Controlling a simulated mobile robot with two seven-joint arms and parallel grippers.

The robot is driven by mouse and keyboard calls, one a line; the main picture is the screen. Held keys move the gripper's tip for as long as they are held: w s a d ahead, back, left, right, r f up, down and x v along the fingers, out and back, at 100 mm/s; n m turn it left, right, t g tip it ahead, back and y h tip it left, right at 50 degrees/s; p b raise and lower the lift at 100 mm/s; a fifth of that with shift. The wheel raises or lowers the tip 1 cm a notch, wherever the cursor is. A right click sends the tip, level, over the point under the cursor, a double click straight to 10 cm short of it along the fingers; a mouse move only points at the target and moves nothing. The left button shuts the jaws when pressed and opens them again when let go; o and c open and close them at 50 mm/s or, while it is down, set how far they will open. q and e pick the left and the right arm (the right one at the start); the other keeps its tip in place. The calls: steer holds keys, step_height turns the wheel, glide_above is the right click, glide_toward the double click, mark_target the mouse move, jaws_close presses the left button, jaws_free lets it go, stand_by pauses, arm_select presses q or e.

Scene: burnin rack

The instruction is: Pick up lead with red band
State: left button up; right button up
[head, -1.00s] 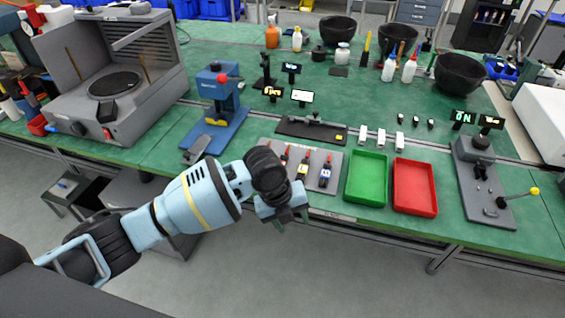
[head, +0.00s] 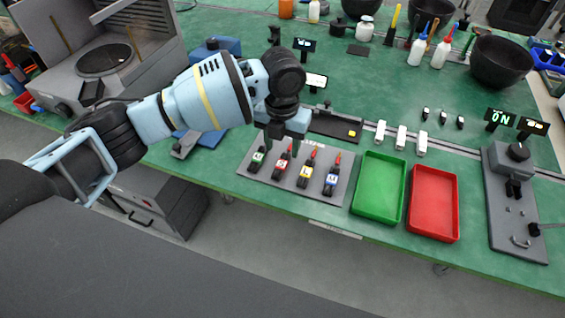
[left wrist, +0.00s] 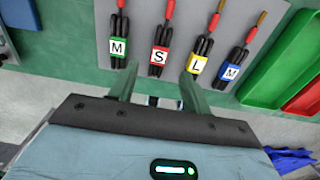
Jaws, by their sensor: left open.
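The lead with the red band (head: 281,163) lies on a grey board, second from the left in a row of leads. In the left wrist view its red band, marked S (left wrist: 158,56), shows ahead of and between my finger tips. My left gripper (head: 282,146) is open and empty, close above the red-band lead in the head view. It also shows in the left wrist view (left wrist: 158,72), its fingers on either side of that lead's line. My right gripper is not in view.
Beside it lie leads with a green band (head: 257,158), a yellow band (head: 304,172) and a blue band (head: 330,181). The grey board (head: 318,193) is at the table's front edge. A green tray (head: 380,190) and a red tray (head: 433,205) stand to the right.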

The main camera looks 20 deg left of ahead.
mark_target(281, 165)
arm_select(q)
steer(key=shift+f, duration=0.55)
steer(key=f, duration=0.4)
steer(key=shift+s+a+f, duration=0.1)
steer(key=shift+s, duration=0.1)
steer(key=shift+f, duration=0.3)
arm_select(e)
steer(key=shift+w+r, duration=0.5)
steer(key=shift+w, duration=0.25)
arm_select(q)
jaws_close()
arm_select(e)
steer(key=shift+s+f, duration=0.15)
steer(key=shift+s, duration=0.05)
arm_select(q)
steer(key=shift+r, duration=0.1)
